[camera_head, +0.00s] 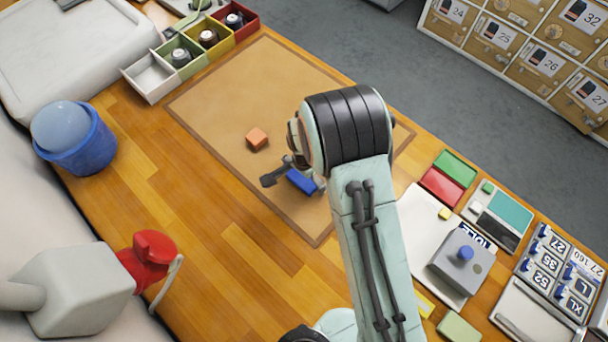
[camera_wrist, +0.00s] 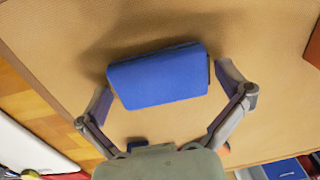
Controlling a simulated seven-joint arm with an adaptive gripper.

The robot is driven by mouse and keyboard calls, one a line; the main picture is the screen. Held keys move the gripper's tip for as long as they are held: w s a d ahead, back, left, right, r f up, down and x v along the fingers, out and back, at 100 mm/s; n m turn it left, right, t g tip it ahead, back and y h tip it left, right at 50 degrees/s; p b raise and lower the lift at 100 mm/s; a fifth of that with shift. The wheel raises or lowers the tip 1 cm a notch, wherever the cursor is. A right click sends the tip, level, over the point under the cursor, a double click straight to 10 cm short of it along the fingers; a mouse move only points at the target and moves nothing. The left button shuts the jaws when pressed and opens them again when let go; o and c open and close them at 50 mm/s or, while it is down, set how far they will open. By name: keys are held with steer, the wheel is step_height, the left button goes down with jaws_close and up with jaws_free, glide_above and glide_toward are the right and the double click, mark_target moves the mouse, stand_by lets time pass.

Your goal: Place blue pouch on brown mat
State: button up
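The blue pouch (camera_head: 301,181) is over the brown mat (camera_head: 215,105), near the mat's lower part in the head view. In the wrist view the pouch (camera_wrist: 160,78) lies slightly tilted between my fingers, with the mat (camera_wrist: 270,115) behind it and a shadow beside it. I cannot tell for sure whether it rests on the mat. My gripper (camera_wrist: 168,92) is open, one finger on each side of the pouch, with narrow gaps showing. In the head view my gripper (camera_head: 292,180) is low over the mat, partly hidden by my arm.
An orange block (camera_head: 257,139) lies on the mat, up and left of the pouch. Colored bins (camera_head: 180,55) stand at the top left, a blue bucket (camera_head: 78,140) at the left. A grey box with a blue knob (camera_head: 463,262) and several trays are at the right. Bare wood lies left of the mat.

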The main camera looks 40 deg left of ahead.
mark_target(303, 181)
step_height(303, 181, up, 12)
steer(key=w+d+r, duration=0.3)
steer(key=d+r, duration=0.3)
steer(key=d, duration=0.3)
steer(key=s+d+r, duration=0.1)
steer(key=d+r, duration=0.2)
steer(key=d, duration=0.3)
steer(key=s+d+r, duration=0.1)
steer(key=d+r, duration=0.2)
steer(key=d, duration=0.4)
steer(key=s+d+r, duration=0.1)
steer(key=s+d, duration=0.9)
steer(key=shift+s+d+r+n+g, duration=0.2)
steer(key=shift+n+g, duration=0.2)
